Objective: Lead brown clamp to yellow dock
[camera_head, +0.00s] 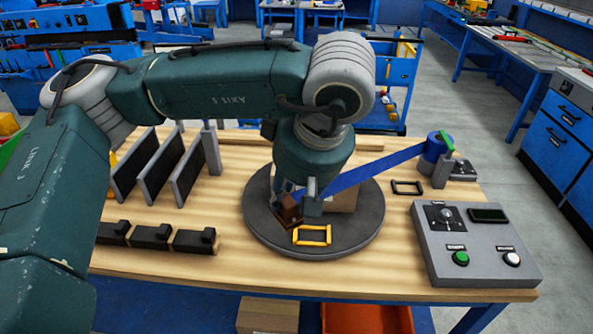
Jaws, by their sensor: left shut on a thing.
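The brown clamp (289,212) is low over the dark round plate on the table, left of the plate's middle. My left gripper (299,204) points down from above and is shut on the brown clamp. The yellow dock (312,236), a small rectangular frame, lies on the plate just in front and to the right of the clamp; the two look apart. A blue band (375,170) runs from a blue roll (436,152) at the right to the gripper; its end is partly hidden. My right gripper is not in view.
The round plate (357,235) carries a cardboard box (343,199) behind the gripper. A black frame (407,187) lies to its right. A grey control box (474,245) stands front right. Dark upright panels (162,170) and black blocks (152,236) stand at the left.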

